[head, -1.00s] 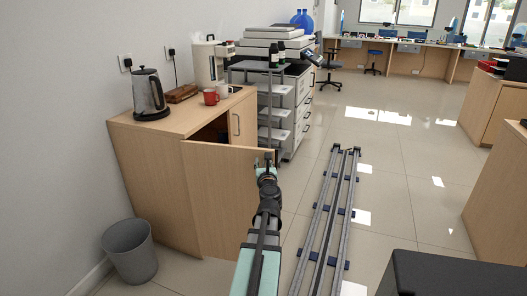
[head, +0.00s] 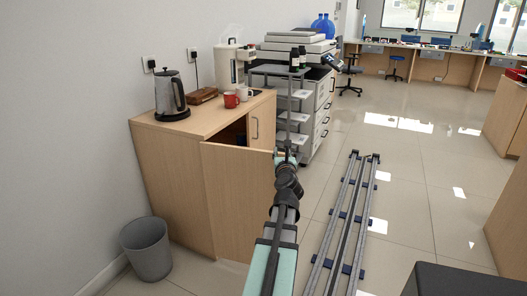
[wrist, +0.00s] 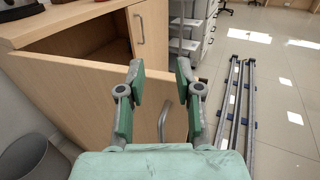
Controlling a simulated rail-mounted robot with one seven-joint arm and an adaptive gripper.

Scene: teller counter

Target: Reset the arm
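My gripper (head: 287,156) is at the end of my outstretched arm, by the free edge of the open cabinet door (head: 235,200). In the wrist view, my gripper (wrist: 160,75) has its two green-padded fingers spread, with nothing held between them. The open door (wrist: 85,95) shows behind the fingers, and its curved metal handle (wrist: 163,120) shows below and between them. I cannot tell whether the gripper touches the door.
The wooden cabinet (head: 165,175) carries a kettle (head: 171,95), a red mug (head: 231,100) and a water dispenser (head: 228,65). A grey bin (head: 147,248) stands at lower left. Floor rails (head: 345,225) run right of my arm. A shelf cart (head: 292,105) stands beyond the door.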

